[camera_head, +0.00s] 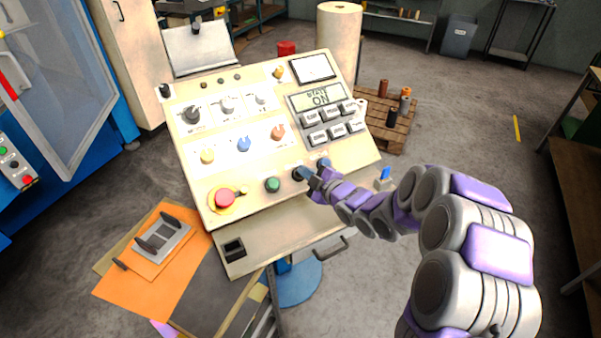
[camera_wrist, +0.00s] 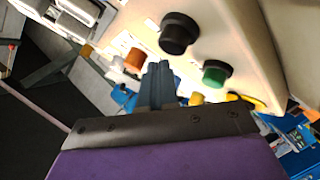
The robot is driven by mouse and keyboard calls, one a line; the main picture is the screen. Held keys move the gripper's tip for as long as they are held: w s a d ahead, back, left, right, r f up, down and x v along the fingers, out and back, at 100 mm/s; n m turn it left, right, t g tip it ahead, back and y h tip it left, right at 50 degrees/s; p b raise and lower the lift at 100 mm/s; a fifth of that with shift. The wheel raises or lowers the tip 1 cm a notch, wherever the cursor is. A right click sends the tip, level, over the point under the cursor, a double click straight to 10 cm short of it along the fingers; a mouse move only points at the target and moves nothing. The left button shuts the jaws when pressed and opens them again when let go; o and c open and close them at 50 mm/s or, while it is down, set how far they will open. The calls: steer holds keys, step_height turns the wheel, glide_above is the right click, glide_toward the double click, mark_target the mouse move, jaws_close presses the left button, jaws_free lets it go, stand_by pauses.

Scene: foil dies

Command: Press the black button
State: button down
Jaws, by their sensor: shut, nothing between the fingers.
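The black button (camera_head: 297,174) is on the lower front of a cream control panel (camera_head: 186,152), right of a green button (camera_head: 272,184). In the wrist view the black button (camera_wrist: 179,32) stands out as a round cap, with the green button (camera_wrist: 215,73) to its lower right. My gripper (camera_head: 311,181) is at the panel's lower right, close beside the black button. In the wrist view my gripper (camera_wrist: 158,70) is shut and empty, its tips just below and left of the black button. I see a small gap in the picture and cannot tell the depth.
A red emergency knob (camera_head: 223,197) is left of the green button. Blue, yellow and orange knobs sit higher, and a display (camera_head: 318,98) reads "STATE ON". A wooden pallet (camera_head: 384,134) with several cylinders stands behind. Open floor lies to the right.

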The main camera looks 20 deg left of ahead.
steer(key=shift+w+f, duration=0.1)
steer(key=shift+f, duration=0.15)
steer(key=shift+w+a+f, duration=0.15)
steer(key=shift+a+f, duration=0.1)
steer(key=shift+f, duration=0.2)
stand_by(1.3)
steer(key=shift+r, duration=0.1)
steer(key=shift+s+d+r, duration=0.3)
steer(key=shift+d+r, duration=0.05)
steer(key=shift+r, duration=0.35)
steer(key=shift+r, duration=0.1)
steer(key=shift+s+d+r+p, duration=0.15)
steer(key=shift+s+d+r, duration=0.2)
steer(key=shift+r, duration=0.3)
steer(key=shift+s+d+r+p, duration=0.2)
steer(key=shift+s+d+r, duration=0.15)
steer(key=shift+r, duration=0.3)
steer(key=shift+s+d+r+p, duration=0.15)
steer(key=shift+s+d+r, duration=0.1)
steer(key=shift+d+r, duration=0.3)
steer(key=shift+a+r, duration=0.1)
steer(key=shift+a, duration=0.05)
